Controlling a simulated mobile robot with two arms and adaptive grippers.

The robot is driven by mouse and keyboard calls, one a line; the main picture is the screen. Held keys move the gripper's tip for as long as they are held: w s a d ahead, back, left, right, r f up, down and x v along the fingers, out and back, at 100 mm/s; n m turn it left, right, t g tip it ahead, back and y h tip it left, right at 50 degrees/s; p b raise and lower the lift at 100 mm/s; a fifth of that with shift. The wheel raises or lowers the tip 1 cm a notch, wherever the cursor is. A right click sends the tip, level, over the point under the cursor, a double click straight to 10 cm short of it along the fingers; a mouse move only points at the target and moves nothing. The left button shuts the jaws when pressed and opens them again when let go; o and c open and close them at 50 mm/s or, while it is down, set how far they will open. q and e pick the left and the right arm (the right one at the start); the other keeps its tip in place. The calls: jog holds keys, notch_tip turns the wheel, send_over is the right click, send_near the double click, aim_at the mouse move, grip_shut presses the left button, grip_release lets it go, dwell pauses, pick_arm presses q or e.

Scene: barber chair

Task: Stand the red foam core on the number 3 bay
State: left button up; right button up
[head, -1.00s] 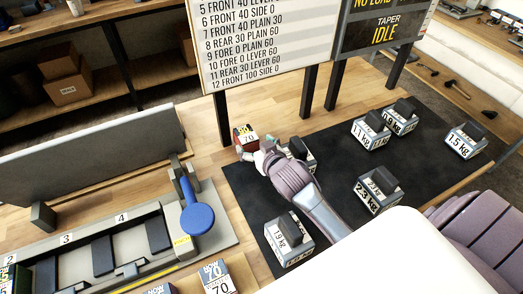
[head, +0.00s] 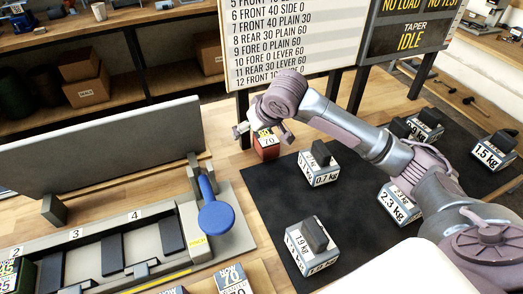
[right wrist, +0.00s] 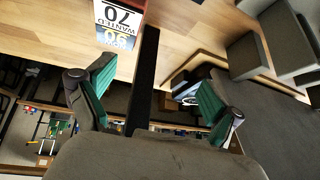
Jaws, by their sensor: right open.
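The red foam core (head: 266,153) is a small red block with a white and yellow label reading 70. It stands on the wooden bench by the sign's post. My right gripper (head: 265,132) is open and empty, just above and behind the block in the head view; contact cannot be told. In the right wrist view my open fingers (right wrist: 157,86) have nothing between them, and the block's label (right wrist: 118,22) shows beyond them at the top. The number 3 bay (head: 76,234) is in the grey rack at lower left, marked by a white 3. My left gripper is out of view.
A blue round paddle (head: 215,215) stands at the rack's right end. A black mat (head: 260,205) holds several labelled weights, one (head: 319,167) close to the red block. A sign board (head: 285,45) on dark posts rises behind. Other labelled blocks (head: 230,279) stand at the front.

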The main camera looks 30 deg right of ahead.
jog(key=m+g+h, duration=0.1)
jog(key=g, duration=0.1)
send_near(267, 138)
jog(key=r, duration=0.2)
jog(key=x, duration=1.3)
jog(key=shift+s+d+f, duration=0.1)
jog(key=shift+s+f, duration=0.15)
jog(key=shift+f, duration=0.15)
jog(key=shift+c, duration=0.4)
jog(key=c, duration=1.3)
jog(key=shift+r, duration=0.15)
